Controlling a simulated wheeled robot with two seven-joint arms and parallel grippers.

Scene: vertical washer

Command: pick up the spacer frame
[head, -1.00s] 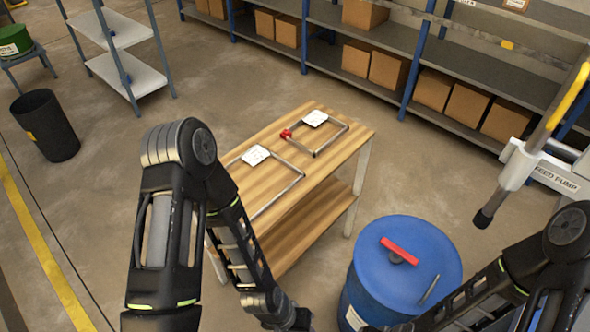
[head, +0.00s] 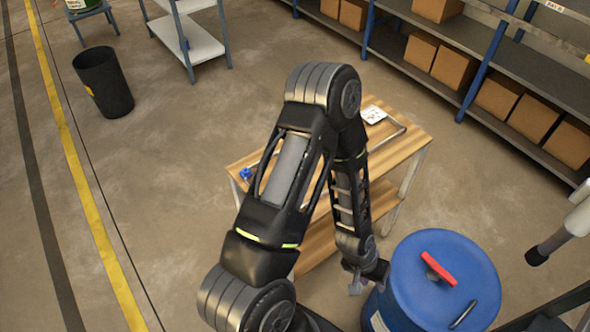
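A thin metal frame (head: 397,132) with a white tag (head: 373,114) lies flat at the right end of the wooden table, partly hidden by my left arm. A second frame is mostly hidden behind that arm; a blue piece (head: 245,173) shows at the table's left end. I cannot tell which is the spacer frame. My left gripper (head: 366,284) hangs low in front of the table, beside the blue drum, apart from both frames. Its fingers look parted and nothing shows between them.
The wooden table (head: 412,143) has a lower shelf. A black bin (head: 103,82) stands at the left. Floor left of the table is clear.

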